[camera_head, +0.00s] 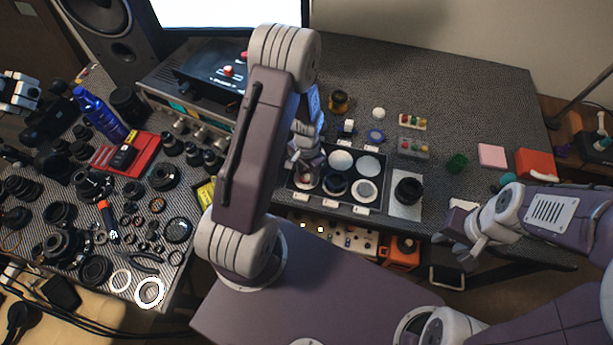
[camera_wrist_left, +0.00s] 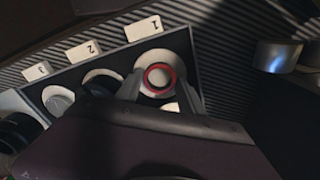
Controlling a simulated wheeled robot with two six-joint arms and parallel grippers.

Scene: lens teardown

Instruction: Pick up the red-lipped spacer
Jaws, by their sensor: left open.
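The red-lipped spacer (camera_wrist_left: 160,77) is a small ring with a red rim in the tray compartment beside the label "1". It lies on a round white pad. My left gripper (camera_wrist_left: 158,90) is open, with one finger to each side of the spacer; I cannot tell whether they touch it. In the head view my left gripper (camera_head: 305,165) is over the front left compartment of the tray (camera_head: 325,202), and the spacer is mostly hidden there. My right gripper (camera_head: 462,238) is empty and appears open, near the table's front edge at the right.
Other tray compartments hold white discs (camera_head: 369,165) and dark rings (camera_head: 335,185). A black lens part (camera_head: 408,190) stands on a pale pad right of the tray. Many lens parts crowd the left table.

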